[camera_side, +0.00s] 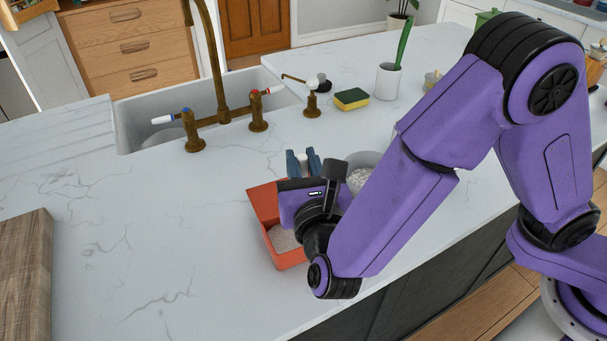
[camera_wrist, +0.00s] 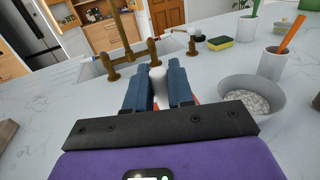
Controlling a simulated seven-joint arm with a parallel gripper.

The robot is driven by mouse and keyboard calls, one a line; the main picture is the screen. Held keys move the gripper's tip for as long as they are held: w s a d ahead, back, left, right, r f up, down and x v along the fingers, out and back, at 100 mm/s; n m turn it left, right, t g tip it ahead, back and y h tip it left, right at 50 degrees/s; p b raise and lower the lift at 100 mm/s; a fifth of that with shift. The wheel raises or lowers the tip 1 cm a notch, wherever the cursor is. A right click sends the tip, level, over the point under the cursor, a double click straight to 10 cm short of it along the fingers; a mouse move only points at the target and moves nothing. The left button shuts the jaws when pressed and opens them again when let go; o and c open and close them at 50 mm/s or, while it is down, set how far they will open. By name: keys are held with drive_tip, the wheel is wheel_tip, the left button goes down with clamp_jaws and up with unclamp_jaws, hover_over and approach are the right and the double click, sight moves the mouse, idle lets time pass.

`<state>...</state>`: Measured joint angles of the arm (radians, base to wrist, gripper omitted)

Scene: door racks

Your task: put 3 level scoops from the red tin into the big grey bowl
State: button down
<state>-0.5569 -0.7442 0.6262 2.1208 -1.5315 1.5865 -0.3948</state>
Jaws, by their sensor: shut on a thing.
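The red tin (camera_side: 264,204) stands open on the counter with pale powder (camera_side: 284,238) inside. Only a sliver of its red edge shows in the wrist view (camera_wrist: 197,99). The big grey bowl (camera_wrist: 276,112) is to the right of my gripper in the wrist view and holds white grainy stuff (camera_wrist: 246,100). In the side view the bowl (camera_side: 359,158) is partly behind my arm. My gripper (camera_wrist: 160,82) is over the tin, its blue fingers shut on a pale scoop (camera_wrist: 157,84). Only a small pale part of the scoop shows, so its load and tilt cannot be told.
A brass tap (camera_side: 222,112) and sink (camera_side: 140,112) are at the back left. A yellow sponge (camera_side: 351,98) and a white cup (camera_side: 387,83) stand behind the bowl. Another cup (camera_wrist: 272,64) holds an orange-handled tool. A wooden board (camera_side: 26,265) lies far left; the counter between is clear.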

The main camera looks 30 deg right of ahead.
drive_tip(key=shift+a, duration=0.1)
drive_tip(key=shift+d, duration=0.75)
drive_tip(key=shift+a, duration=0.1)
drive_tip(key=shift+w+a, duration=0.1)
drive_tip(key=shift+a, duration=1.15)
